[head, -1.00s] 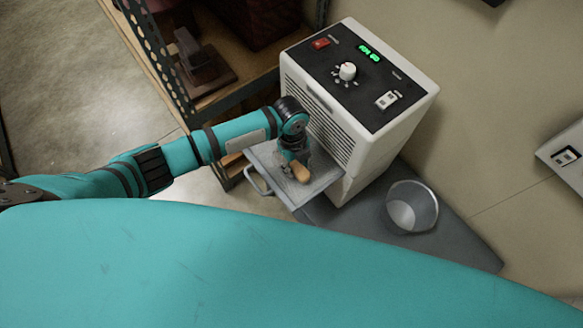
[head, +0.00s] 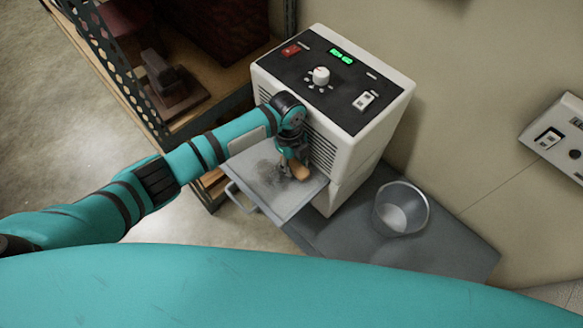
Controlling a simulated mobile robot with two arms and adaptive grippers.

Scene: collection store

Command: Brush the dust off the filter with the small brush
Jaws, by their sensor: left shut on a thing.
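The filter (head: 290,207) is a flat grey panel in a pulled-out tray with a handle, at the front of a white machine (head: 345,150). A dark dusty patch (head: 265,172) shows on its left and middle part; the part near the front edge looks paler. My left gripper (head: 293,163) is over the filter's right side, close to the machine. It is shut on the small brush (head: 300,172), whose wooden handle shows. The bristles are mostly hidden, so I cannot tell whether they touch the filter. My right gripper is not in view.
A clear bucket (head: 401,208) stands on the grey stand (head: 440,245) right of the machine. A metal shelf (head: 225,100) with wooden and dark red items is at the left. A wall panel (head: 562,137) is at the right.

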